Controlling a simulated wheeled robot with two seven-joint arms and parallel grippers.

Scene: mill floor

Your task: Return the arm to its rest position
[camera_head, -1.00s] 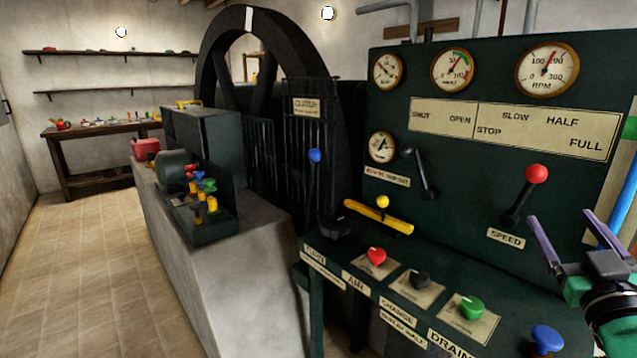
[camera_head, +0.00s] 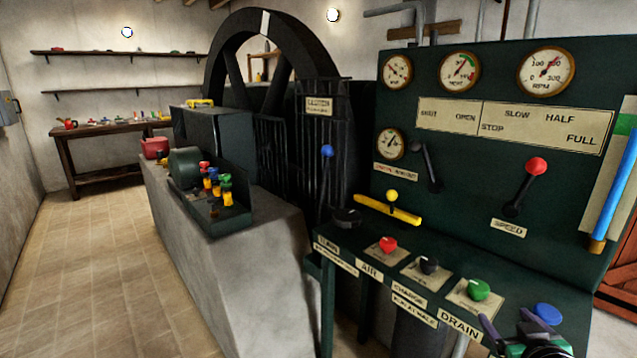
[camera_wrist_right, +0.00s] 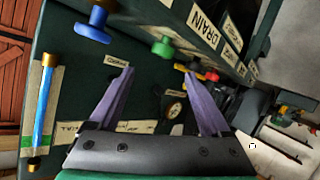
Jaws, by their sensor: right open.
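My right gripper (camera_head: 507,325) is at the bottom right of the head view, low in front of the control desk, near the blue knob (camera_head: 547,314). Its two purple fingers are apart and nothing is between them; the wrist view shows the same empty gap (camera_wrist_right: 158,92). The red-knobbed speed lever (camera_head: 537,167) on the upright panel is clear of the gripper. My left gripper is not in view.
The green control desk (camera_head: 340,285) carries red (camera_head: 388,244), black (camera_head: 428,265) and green (camera_head: 479,289) knobs. The panel has several gauges and a blue tube (camera_head: 613,195) at right. A flywheel (camera_head: 215,60) stands behind. Tiled floor (camera_head: 100,270) at left is clear.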

